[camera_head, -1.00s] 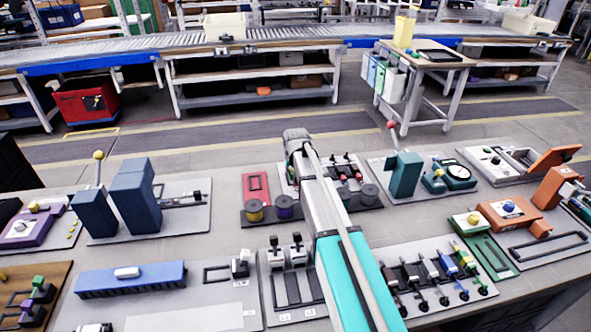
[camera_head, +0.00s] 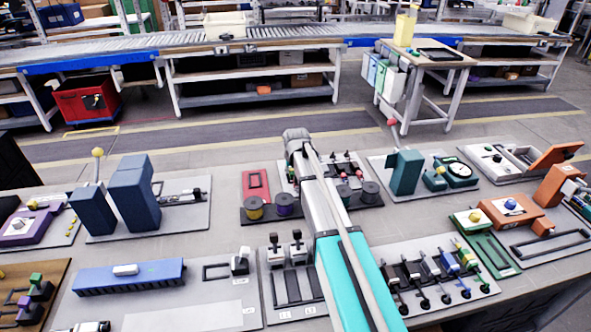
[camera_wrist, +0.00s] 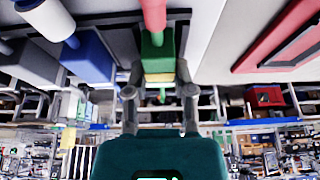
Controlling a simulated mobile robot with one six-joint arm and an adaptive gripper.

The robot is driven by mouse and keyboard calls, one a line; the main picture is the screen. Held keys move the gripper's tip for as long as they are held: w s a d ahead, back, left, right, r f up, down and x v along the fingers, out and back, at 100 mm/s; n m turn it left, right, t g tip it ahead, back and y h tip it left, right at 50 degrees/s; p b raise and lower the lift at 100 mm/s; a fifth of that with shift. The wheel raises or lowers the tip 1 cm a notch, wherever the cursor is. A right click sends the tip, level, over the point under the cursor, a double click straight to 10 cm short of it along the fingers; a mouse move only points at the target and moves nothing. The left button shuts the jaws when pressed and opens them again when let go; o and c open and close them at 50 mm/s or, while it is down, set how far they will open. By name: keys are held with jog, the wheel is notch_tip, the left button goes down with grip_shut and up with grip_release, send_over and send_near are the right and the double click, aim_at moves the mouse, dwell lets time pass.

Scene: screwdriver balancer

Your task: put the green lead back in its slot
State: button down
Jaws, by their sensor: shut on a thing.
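In the wrist view my gripper (camera_wrist: 158,82) is shut on the green lead (camera_wrist: 152,52), a green block with a yellowish band between the fingers. A pink-red cylinder (camera_wrist: 153,14) runs on from the green block toward the top edge. A dark bracket-like part lies close behind the block; I cannot tell whether they touch. In the head view my arm covers the middle of the panel (camera_head: 290,187), and my gripper and the lead are hidden or too small to make out. The lead's slot cannot be told apart.
In the wrist view a blue block (camera_wrist: 88,55) with a white cylinder stands left of my gripper, and a red frame (camera_wrist: 283,42) lies right. In the head view dark spools (camera_head: 287,205) stand beside my arm. Other fixtures crowd the bench, including a teal block (camera_head: 405,172).

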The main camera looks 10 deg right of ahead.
dwell(0.4)
jog(key=shift+c, duration=1.9)
grip_release()
